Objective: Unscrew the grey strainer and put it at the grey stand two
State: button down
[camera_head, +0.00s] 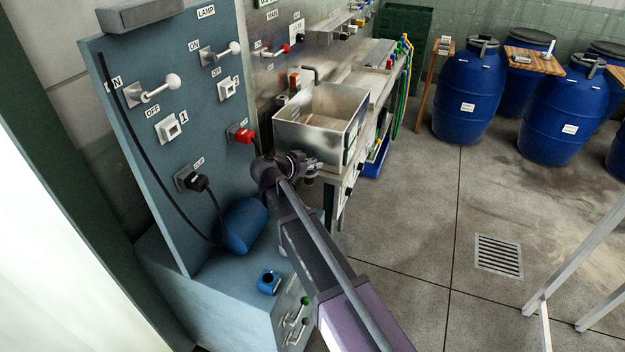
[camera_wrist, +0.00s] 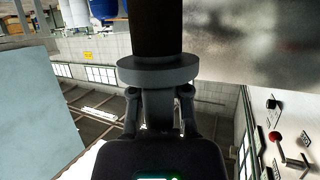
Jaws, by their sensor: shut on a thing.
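In the wrist view my gripper (camera_wrist: 158,112) is shut on the stem of a grey flanged piece that I take to be the grey strainer (camera_wrist: 158,72). A dark cylinder (camera_wrist: 158,28) continues straight beyond its flange. I cannot tell whether the two are screwed together. In the head view my gripper (camera_head: 312,172) is small and dark beside the front of the metal sink, and the strainer cannot be made out there. I cannot pick out grey stand two in either view.
A blue control panel (camera_head: 150,75) with levers and a red plug stands left, close to my arm. The steel sink (camera_head: 318,108) is just behind my gripper. Blue barrels (camera_head: 470,90) and a wooden board (camera_head: 535,60) stand far right. Open floor (camera_head: 430,215) lies between.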

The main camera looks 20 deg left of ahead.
aim_at(311, 179)
jog(key=shift+m+g+h, duration=0.4)
jog(key=shift+m+h, duration=0.2)
jog(key=shift+a+f+b, duration=0.25)
jog(key=shift+f+b, duration=1.15)
jog(key=shift+f, duration=0.1)
jog(key=shift+a+f+b, duration=0.2)
jog(key=shift+f+b, duration=1.15)
jog(key=shift+f, duration=0.15)
jog(key=shift+f+b, duration=2.85)
jog(key=shift+f+b, duration=2.85)
jog(key=shift+f, duration=0.05)
jog(key=c, duration=0.5)
grip_release()
jog(key=shift+r, duration=0.1)
jog(key=shift+r, duration=0.1)
